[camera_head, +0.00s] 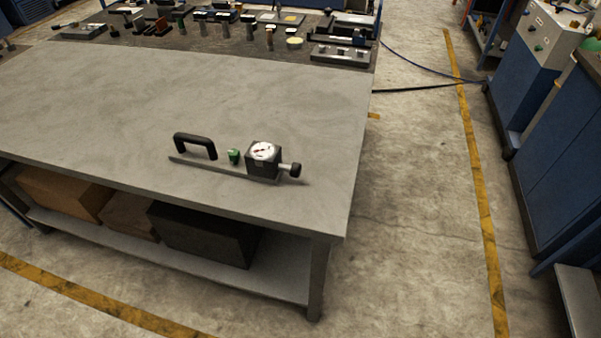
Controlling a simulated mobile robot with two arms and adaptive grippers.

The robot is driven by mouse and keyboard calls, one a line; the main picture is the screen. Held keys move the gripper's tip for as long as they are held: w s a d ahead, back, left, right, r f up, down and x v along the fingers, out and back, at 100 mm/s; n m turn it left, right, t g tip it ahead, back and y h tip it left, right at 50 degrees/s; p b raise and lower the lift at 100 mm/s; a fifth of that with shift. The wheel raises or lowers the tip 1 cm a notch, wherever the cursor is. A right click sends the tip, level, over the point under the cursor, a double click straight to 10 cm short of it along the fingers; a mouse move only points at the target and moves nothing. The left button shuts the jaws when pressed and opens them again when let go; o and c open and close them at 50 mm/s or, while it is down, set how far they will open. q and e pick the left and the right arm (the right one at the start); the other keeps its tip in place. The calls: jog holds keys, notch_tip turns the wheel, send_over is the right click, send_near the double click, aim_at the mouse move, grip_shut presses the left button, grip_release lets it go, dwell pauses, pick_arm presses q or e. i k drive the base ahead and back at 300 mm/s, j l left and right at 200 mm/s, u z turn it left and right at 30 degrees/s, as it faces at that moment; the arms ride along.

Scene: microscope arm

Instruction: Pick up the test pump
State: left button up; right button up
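The test pump (232,157) lies flat on the grey workbench (110,110), near its front right corner. It has a flat base bar, a black arched handle (196,145) at its left end, a small green part in the middle, and a dark block with a round white gauge (263,151) at the right. A black knob sticks out of the block's right side. Nothing touches or covers the pump. Neither of my grippers shows in the head view.
Hand tools and small parts lie on a dark mat (180,38) along the bench's back edge. Boxes (205,232) sit on the shelf underneath. A blue cabinet (555,150) stands at right across the floor. The bench top around the pump is clear.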

aim_at(260, 163)
jog(key=i+j+z, duration=0.15)
jog(key=j, duration=0.35)
jog(key=i+j+z, duration=0.2)
jog(key=j, duration=0.3)
jog(key=j+z, duration=0.15)
jog(key=j, duration=0.4)
